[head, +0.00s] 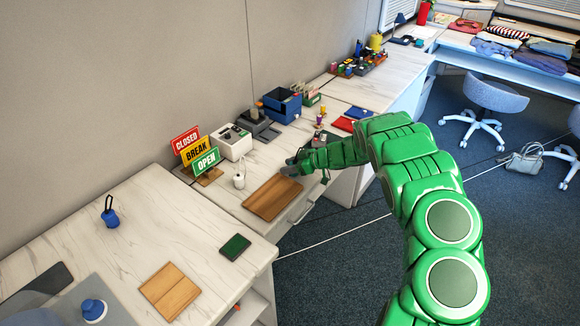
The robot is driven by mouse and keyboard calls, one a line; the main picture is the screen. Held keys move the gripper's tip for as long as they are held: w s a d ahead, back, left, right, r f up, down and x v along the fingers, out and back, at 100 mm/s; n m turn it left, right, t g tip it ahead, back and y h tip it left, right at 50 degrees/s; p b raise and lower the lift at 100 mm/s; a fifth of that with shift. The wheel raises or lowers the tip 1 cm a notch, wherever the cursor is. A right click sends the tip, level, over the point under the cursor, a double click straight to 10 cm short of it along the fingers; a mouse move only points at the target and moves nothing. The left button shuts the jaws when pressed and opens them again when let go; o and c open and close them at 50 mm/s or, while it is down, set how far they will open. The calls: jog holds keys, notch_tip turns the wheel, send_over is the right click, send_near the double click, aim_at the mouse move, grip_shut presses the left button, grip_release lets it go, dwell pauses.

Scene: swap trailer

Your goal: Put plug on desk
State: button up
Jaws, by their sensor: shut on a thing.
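My green arm reaches from the lower right over the desk (228,183). My gripper (289,170), small and dark grey at the arm's end, is just above the far right end of a brown wooden board (272,198). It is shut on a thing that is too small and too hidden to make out. I cannot tell the plug for certain anywhere in view. A small dark shape shows just below my forearm, partly hidden by it.
Closed, break and open signs (196,151), a white box device (236,142) and a small white bottle (239,180) stand left of my gripper. A blue bin (283,105) and red folder (345,125) are behind. The nearer desk (150,225) has bare room.

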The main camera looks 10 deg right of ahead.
jog(key=shift+f, duration=0.2)
jog(key=o, duration=1)
jog(key=shift+o, duration=0.2)
jog(key=shift+r, duration=0.1)
jog(key=shift+d+r, duration=0.1)
jog(key=shift+d, duration=0.05)
jog(key=v, duration=1.1)
jog(key=shift+s+d+r, duration=0.1)
jog(key=shift+s+d, duration=0.05)
jog(key=shift+d, duration=0.15)
